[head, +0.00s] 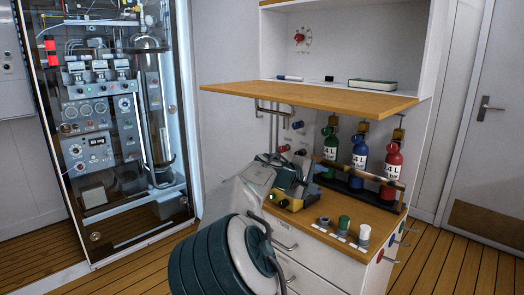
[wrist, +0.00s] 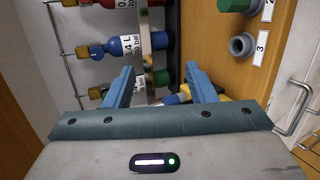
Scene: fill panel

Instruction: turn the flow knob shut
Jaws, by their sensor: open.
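A red knob (head: 299,37) with a ring of marks around it sits on the back wall of the upper recess; it looks like the flow knob, though its label is too small to read. It is not visible in the wrist view. My gripper (head: 300,174) is low in front of the cabinet, above the lower counter, well below the knob and apart from it. In the wrist view my gripper (wrist: 160,70) has its two blue fingers spread, with nothing held between them.
A wooden shelf (head: 310,98) juts out between my gripper and the red knob. Green, blue (head: 359,158) and red bottles stand behind a rail at the right. A yellow object (head: 287,202) lies under my gripper.

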